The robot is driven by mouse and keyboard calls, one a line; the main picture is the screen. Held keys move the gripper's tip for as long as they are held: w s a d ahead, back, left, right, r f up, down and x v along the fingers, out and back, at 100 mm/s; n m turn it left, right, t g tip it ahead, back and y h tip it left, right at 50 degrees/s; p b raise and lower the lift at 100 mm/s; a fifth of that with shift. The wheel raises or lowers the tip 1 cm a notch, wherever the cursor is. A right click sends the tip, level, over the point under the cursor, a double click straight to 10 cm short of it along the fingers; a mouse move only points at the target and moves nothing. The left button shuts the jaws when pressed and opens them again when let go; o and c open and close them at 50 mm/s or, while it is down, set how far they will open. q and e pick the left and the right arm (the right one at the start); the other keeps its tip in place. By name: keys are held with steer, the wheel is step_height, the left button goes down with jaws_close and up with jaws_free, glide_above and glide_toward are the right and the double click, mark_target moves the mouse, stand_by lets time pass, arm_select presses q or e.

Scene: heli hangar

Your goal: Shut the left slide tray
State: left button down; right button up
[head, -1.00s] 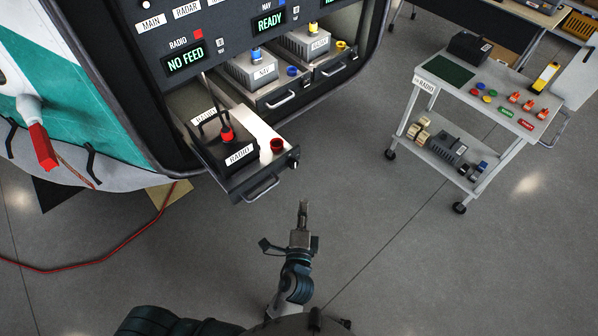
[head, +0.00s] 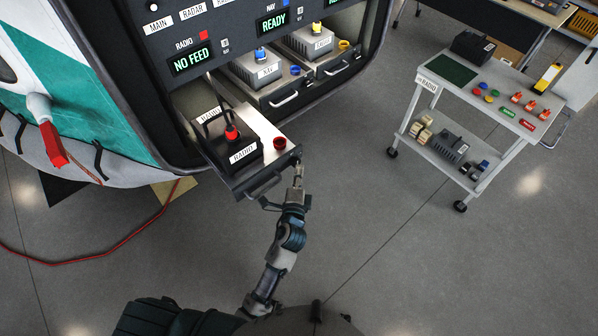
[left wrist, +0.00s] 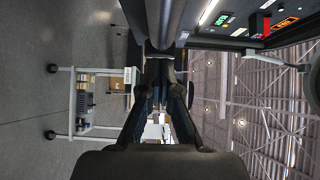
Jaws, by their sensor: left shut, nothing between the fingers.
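The left slide tray (head: 268,150) sticks out of the console's lower left bay. It carries a black radio box (head: 243,157) with a red plug (head: 232,132) on top, and a red cap (head: 279,143) stands near its front right corner. A dark handle (head: 264,186) is on its front. My left gripper (head: 298,172) is shut and empty, at the right end of the tray front. It looks close to or touching the front; I cannot tell which. In the left wrist view its fingers (left wrist: 162,85) point away from the camera; the tray is not clear there. My right gripper is not in view.
Two more trays, NAV (head: 266,72) and the one right of it (head: 318,45), sit further in the console (head: 240,38). A red hose connector (head: 52,145) hangs at left. A cart (head: 470,95) with small parts stands right. The floor between is clear.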

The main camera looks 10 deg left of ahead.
mark_target(249, 124)
arm_select(q)
steer(key=w+a+p, duration=0.1)
steer(key=w+a, duration=0.1)
steer(key=a, duration=0.1)
steer(key=w+a+p, duration=0.1)
steer(key=w+a, duration=0.2)
steer(key=w+a+p, duration=0.1)
steer(key=w+a, duration=0.1)
steer(key=a, duration=0.2)
steer(key=shift+w+r, duration=0.2)
steer(key=shift+w, duration=0.05)
steer(key=w+a, duration=0.2)
steer(key=a, duration=0.1)
steer(key=w+a, duration=0.3)
steer(key=a, duration=0.1)
steer(key=w+a, duration=0.3)
steer(key=shift+a+f, duration=0.2)
steer(key=shift+w+a, duration=0.1)
steer(key=shift+a, duration=0.05)
steer(key=shift+r, duration=0.3)
steer(key=shift+a, duration=0.15)
